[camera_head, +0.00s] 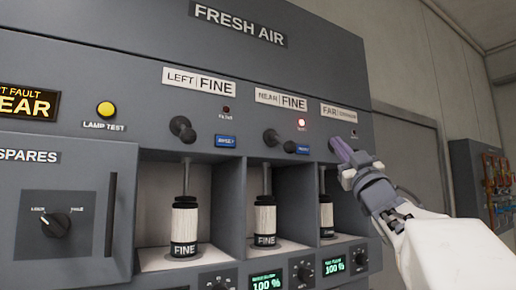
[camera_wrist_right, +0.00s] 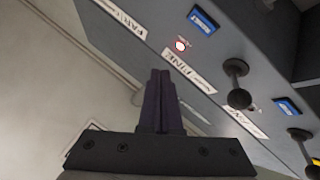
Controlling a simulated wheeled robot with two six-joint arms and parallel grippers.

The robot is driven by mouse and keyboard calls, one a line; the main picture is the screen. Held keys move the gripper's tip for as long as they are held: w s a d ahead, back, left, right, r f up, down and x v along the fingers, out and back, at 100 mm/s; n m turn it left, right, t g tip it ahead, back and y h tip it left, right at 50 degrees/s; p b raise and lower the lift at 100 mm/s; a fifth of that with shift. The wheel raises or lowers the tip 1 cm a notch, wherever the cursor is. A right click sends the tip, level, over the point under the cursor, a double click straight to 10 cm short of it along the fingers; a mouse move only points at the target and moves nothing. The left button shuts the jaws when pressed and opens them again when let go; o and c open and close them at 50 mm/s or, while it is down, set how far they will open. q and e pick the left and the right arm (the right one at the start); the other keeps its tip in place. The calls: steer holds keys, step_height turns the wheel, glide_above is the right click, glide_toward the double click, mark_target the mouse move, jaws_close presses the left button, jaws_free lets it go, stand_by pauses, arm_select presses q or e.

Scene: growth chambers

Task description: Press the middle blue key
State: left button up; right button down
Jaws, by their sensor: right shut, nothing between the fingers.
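The middle blue key (camera_head: 302,148) is a small rectangle on the grey panel, below the lit red lamp under the NEAR FINE label. It also shows in the right wrist view (camera_wrist_right: 203,19), near the top. A left blue key (camera_head: 226,141) sits under LEFT FINE and also shows in the wrist view (camera_wrist_right: 287,106). No third key is seen; the gripper may cover it. My right gripper (camera_head: 338,148) is shut and empty, its dark purple fingers just right of the middle key in the picture, below the FAR label. I cannot tell its gap to the panel. My left gripper is not in view.
Black ball-ended levers (camera_head: 270,137) (camera_head: 182,129) stick out beside the keys. Open bays below hold black-and-white FINE cylinders (camera_head: 265,220). A yellow lamp test button (camera_head: 106,109) is at left. A grey cabinet (camera_head: 466,170) stands at right.

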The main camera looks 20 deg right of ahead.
mark_target(303, 150)
steer(key=shift+d, duration=0.15)
steer(key=shift+w+a+f+p, duration=0.15)
steer(key=shift+w+p, duration=0.2)
steer(key=shift+w, duration=1.1)
steer(key=shift+w+a+r+p, duration=0.1)
steer(key=shift+w+p, duration=0.25)
steer(key=shift+w, duration=1.1)
steer(key=shift+w+a+f+p, duration=0.15)
steer(key=shift+w+p, duration=0.2)
steer(key=shift+w, duration=1.1)
steer(key=shift+w+r, duration=0.1)
steer(key=shift+w, duration=0.35)
steer(key=shift+w, duration=0.35)
steer(key=shift+s+b, duration=0.1)
steer(key=shift+b, duration=0.2)
steer(key=shift+s+b, duration=0.3)
steer(key=shift+s, duration=0.4)
